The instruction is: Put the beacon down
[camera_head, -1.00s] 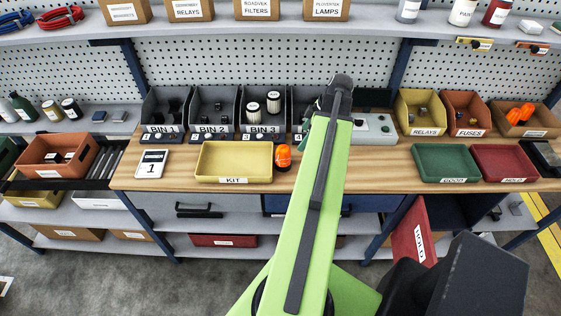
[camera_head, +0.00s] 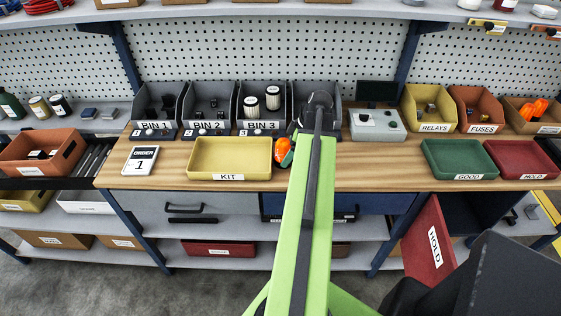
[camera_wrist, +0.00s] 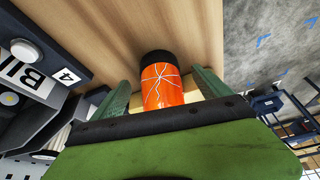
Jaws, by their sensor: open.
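An orange beacon (camera_head: 280,149) with a black base stands on the wooden bench, just right of the yellow KIT tray (camera_head: 230,176). In the wrist view the beacon (camera_wrist: 162,88) shows white crack-like lines on its orange part. My gripper (camera_wrist: 158,84) is open, with one green finger on each side of the beacon. Gaps appear between fingers and beacon, though contact low down is hidden by the gripper body. In the head view a green finger of my gripper (camera_head: 287,156) partly covers the beacon's right side.
Grey bins (camera_head: 208,105) stand behind the bench top, the fourth mostly hidden by my arm. A grey box with buttons (camera_head: 377,124), a green GOOD tray (camera_head: 458,160) and a red HOLD tray (camera_head: 521,160) lie to the right. An order card (camera_head: 141,160) lies left.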

